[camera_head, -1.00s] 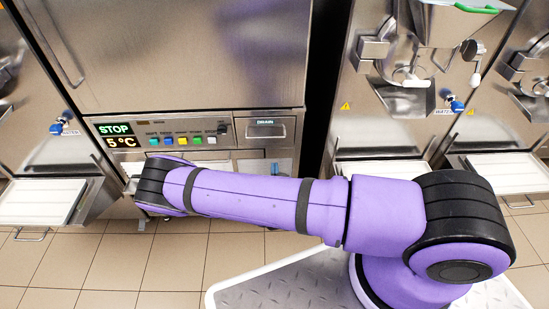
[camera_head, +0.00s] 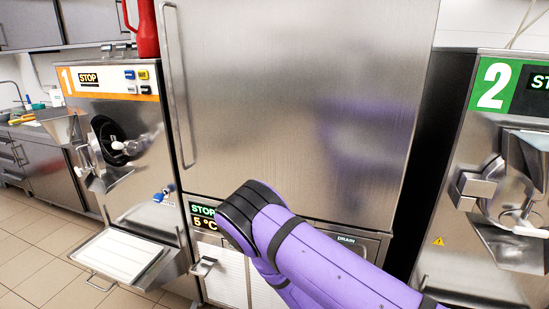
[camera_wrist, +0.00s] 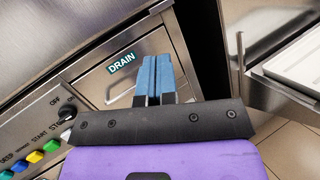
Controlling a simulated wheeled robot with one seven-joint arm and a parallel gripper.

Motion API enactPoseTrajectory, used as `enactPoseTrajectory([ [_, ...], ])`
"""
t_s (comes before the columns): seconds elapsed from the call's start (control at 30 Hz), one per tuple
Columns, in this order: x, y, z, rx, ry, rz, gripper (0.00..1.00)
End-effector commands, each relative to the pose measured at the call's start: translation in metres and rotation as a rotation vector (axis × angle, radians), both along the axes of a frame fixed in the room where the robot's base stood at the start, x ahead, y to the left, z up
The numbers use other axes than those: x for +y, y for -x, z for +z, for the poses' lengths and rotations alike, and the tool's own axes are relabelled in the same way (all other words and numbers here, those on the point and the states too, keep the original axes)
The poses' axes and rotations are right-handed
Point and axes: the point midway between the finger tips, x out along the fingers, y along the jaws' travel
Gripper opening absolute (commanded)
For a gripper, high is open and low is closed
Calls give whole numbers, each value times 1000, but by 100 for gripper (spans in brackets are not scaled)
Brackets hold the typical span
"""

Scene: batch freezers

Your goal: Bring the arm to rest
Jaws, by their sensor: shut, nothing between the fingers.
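My purple arm (camera_head: 325,262) with black joints reaches from the lower right of the head view toward the front of the middle steel cabinet. My gripper is hidden behind the arm in the head view. In the wrist view my gripper (camera_wrist: 153,72) shows two blue fingers side by side, shut and empty. The fingers overlap the steel drawer front (camera_wrist: 98,82) marked DRAIN in that view. I cannot tell how much space lies between them and the drawer.
Freezer 1 (camera_head: 108,95), with a white-lined tray (camera_head: 118,256) jutting out, stands left. Freezer 2 (camera_head: 490,210) stands right. The tall cabinet door (camera_head: 295,100) is shut. Colored buttons (camera_wrist: 36,157) and a knob (camera_wrist: 67,111) lie left of the fingers. Tiled floor (camera_head: 35,250) is clear at left.

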Motion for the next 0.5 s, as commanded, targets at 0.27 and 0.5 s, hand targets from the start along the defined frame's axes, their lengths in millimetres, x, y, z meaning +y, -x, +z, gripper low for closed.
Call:
enactPoseTrajectory([
  [0.27, -22, 5, 76, -90, -194, -291, 0],
  [0.5, -43, 20, 133, -153, -375, -518, 0],
])
